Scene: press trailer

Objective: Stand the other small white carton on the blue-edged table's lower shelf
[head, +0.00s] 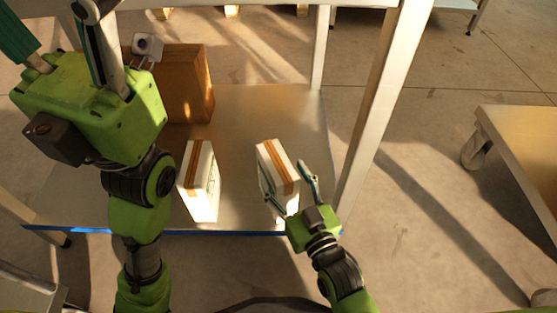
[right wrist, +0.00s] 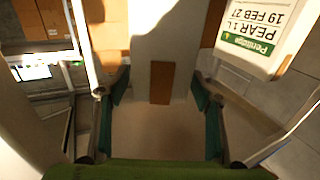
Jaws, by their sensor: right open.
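Two small white cartons with brown tape strips are on the lower shelf (head: 250,110). The left carton (head: 198,182) stands alone; a carton with a printed pear label (right wrist: 262,32) shows at the upper right of the right wrist view. The right carton (head: 277,165) stands slightly tilted in the picture between the fingers of my right gripper (head: 290,183), which is open around it. In the right wrist view a white face with a brown strip (right wrist: 160,83) lies between the spread fingers. My left gripper (head: 52,28) is raised at the upper left, fingers apart and nothing visible between them.
A large brown box (head: 185,85) stands at the back left of the shelf. A white table leg (head: 380,95) rises close right of my right gripper. The blue edge (head: 250,233) runs along the shelf front. A wheeled table (head: 525,150) stands at the right.

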